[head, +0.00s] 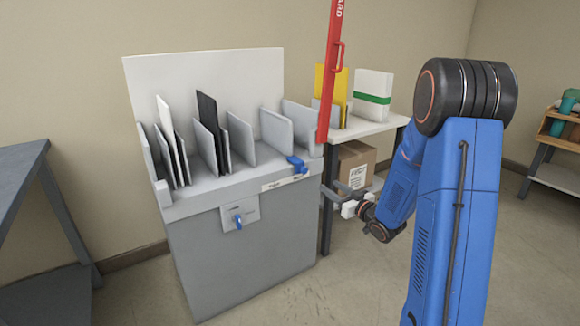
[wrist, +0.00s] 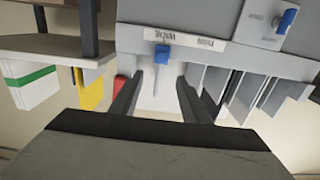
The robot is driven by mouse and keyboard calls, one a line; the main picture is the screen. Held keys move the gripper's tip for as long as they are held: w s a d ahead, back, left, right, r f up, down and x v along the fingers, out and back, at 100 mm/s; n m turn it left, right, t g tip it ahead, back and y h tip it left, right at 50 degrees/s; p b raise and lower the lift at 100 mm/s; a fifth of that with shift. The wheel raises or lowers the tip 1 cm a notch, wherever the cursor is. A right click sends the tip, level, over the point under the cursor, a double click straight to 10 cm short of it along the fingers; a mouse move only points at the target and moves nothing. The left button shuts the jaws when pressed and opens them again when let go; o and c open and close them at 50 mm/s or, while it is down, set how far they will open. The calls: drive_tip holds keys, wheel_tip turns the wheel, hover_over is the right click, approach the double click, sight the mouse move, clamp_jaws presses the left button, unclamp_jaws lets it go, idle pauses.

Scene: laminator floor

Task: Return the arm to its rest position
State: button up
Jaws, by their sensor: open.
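My blue arm stands at the right of the head view, bent down at the elbow. My gripper (head: 350,203) is at its low end, in front of the gap between the grey machine (head: 250,260) and the side table (head: 365,128). In the wrist view the two dark fingers of my gripper (wrist: 158,98) are apart, with nothing held between them. The machine appears upside down there, and its blue lever (wrist: 162,54) shows beyond the fingers. The lever also shows on the machine's front edge in the head view (head: 297,164).
A red guard bar (head: 333,70) stands upright at the machine's right edge. A blue knob (head: 238,221) is on its front. A cardboard box (head: 354,165) sits under the side table, behind my gripper. A dark table (head: 18,165) is at left. The floor (head: 350,290) in front is clear.

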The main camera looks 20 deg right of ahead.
drive_tip(key=s+a+r+m+g+h, duration=0.1)
drive_tip(key=s+r+m+g+h, duration=0.2)
drive_tip(key=s, duration=0.4)
drive_tip(key=s+r+g+h, duration=0.3)
drive_tip(key=s+r+h, duration=0.15)
drive_tip(key=s, duration=0.35)
drive_tip(key=s+a+g+y, duration=0.1)
drive_tip(key=s+a+g, duration=0.2)
drive_tip(key=s, duration=1.1)
drive_tip(key=s+a+g+y, duration=0.1)
drive_tip(key=s+a+g, duration=0.2)
drive_tip(key=s, duration=1.2)
drive_tip(key=a, duration=0.3)
drive_tip(key=shift+s+a+f+m, duration=0.15)
drive_tip(key=shift+f+m, duration=0.15)
